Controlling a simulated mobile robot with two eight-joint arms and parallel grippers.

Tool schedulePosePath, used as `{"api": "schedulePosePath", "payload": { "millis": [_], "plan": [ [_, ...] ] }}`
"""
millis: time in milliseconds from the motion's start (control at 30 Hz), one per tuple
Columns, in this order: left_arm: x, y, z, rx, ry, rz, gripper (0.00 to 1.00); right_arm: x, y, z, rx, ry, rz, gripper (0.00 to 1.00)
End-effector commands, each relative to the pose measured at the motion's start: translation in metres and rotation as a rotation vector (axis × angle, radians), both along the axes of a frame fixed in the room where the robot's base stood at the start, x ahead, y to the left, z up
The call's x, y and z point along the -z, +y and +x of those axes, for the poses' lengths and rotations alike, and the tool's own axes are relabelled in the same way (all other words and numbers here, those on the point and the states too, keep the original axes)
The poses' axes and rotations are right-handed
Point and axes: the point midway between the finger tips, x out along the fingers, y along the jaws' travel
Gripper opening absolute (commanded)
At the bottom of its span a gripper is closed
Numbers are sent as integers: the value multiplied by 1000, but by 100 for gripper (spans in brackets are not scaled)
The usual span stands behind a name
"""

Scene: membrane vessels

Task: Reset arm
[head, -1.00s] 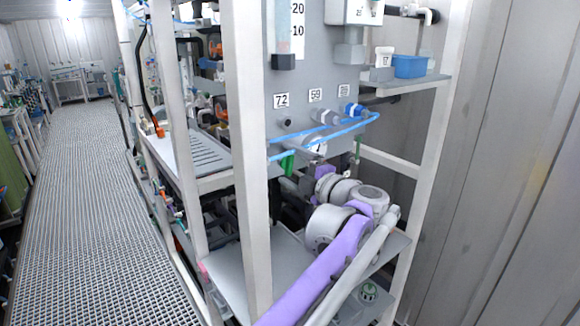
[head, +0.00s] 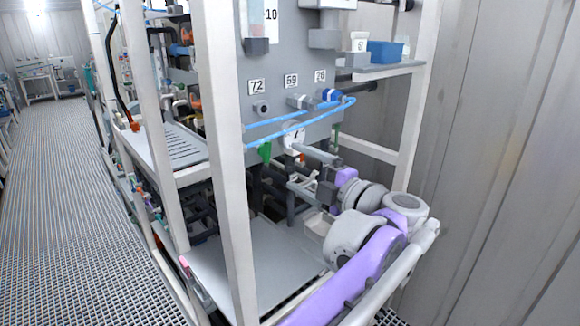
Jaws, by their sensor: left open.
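My left arm, with purple and light grey links, reaches in from the bottom of the picture toward the rack. My left gripper (head: 306,184) is open, in front of and below the grey panel (head: 282,105). It is small in view, and I see nothing held between its fingers. A round white gauge (head: 293,141) and a green handle (head: 265,151) sit just above it, on the lower edge of the panel. My right gripper is not in view.
Blue tubing (head: 290,131) crosses the panel. A blue bin (head: 385,52) sits on an upper shelf. A corrugated wall (head: 490,160) closes the right side; a grated walkway (head: 60,220) runs left.

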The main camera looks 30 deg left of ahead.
Motion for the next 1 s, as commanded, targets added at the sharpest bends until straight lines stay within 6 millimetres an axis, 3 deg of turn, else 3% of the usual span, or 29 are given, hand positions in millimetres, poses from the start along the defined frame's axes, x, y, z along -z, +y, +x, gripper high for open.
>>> {"api": "schedulePosePath", "payload": {
  "millis": [567, 733, 833, 933, 1000],
  "plan": [
    [-4, 0, 4, 38, -8, 23, 95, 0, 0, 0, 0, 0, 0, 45],
    [-20, -5, 25, 285, -27, 164, 95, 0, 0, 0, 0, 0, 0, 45],
    [-24, -24, 35, 505, 2, 297, 95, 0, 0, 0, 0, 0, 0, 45],
    [-13, -52, 37, 722, 77, 429, 95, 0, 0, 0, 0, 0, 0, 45],
    [6, -72, 32, 868, 157, 516, 95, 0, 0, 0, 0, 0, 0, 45]
  ]
}}
